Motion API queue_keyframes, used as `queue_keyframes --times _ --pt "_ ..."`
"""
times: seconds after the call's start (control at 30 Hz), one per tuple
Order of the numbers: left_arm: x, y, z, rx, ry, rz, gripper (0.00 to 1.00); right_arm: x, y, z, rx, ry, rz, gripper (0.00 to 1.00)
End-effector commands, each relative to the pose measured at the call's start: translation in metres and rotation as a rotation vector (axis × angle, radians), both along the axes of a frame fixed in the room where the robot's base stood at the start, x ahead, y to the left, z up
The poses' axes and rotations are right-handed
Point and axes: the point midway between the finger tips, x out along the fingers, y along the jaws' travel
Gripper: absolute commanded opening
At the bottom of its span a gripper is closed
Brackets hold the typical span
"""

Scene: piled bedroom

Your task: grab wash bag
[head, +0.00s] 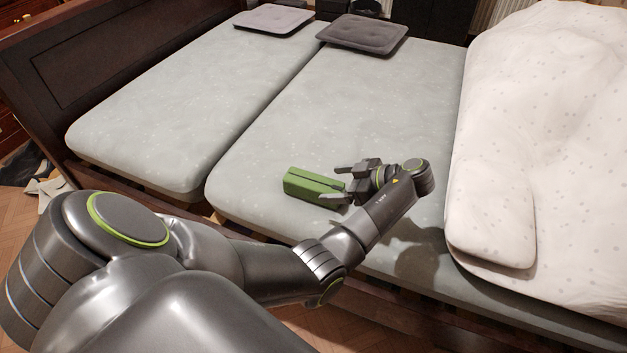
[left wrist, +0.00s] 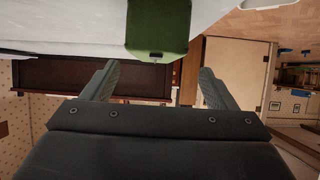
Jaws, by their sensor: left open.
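The wash bag appears to be the green, box-shaped bag (head: 308,186) lying on the grey mattress near its front edge. In the left wrist view the green bag (left wrist: 157,30) shows at the top, just beyond the fingertips and roughly between them. My left gripper (head: 334,183) is open at the bag's right end, fingers pointing left. The nearer finger overlaps the bag's front right corner in the head view; I cannot tell whether it touches. Nothing is held. My right gripper is not in view.
Two grey mattresses (head: 225,75) lie side by side, with a light cushion (head: 273,18) and a dark cushion (head: 362,33) at the far end. A white dotted duvet (head: 550,130) is heaped on the right. The mattress around the bag is clear.

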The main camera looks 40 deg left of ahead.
Motion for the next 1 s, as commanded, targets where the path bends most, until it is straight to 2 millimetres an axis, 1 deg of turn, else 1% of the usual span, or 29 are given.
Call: queue_keyframes --times 0.27,0.33,0.4,0.53,0.63,0.8,1.0 --pt "0.0 0.009 -0.009 0.0 0.001 0.0 0.8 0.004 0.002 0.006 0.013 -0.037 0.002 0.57" --pt "-0.001 0.014 -0.013 0.001 0.0 0.0 0.8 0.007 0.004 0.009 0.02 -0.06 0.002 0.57" --pt "-0.001 0.026 -0.017 0.003 0.003 0.001 0.8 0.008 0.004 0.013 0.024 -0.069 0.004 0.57" --pt "-0.004 0.042 -0.026 0.002 0.001 0.001 0.8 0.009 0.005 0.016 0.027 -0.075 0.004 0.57" --pt "-0.005 0.046 -0.029 -0.001 0.001 0.0 0.8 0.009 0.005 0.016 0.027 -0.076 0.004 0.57" --pt "-0.005 0.045 -0.029 -0.001 0.001 0.0 0.8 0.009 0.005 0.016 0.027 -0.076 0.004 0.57" --pt "-0.005 0.045 -0.028 -0.001 0.001 0.0 0.54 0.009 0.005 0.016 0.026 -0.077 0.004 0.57"
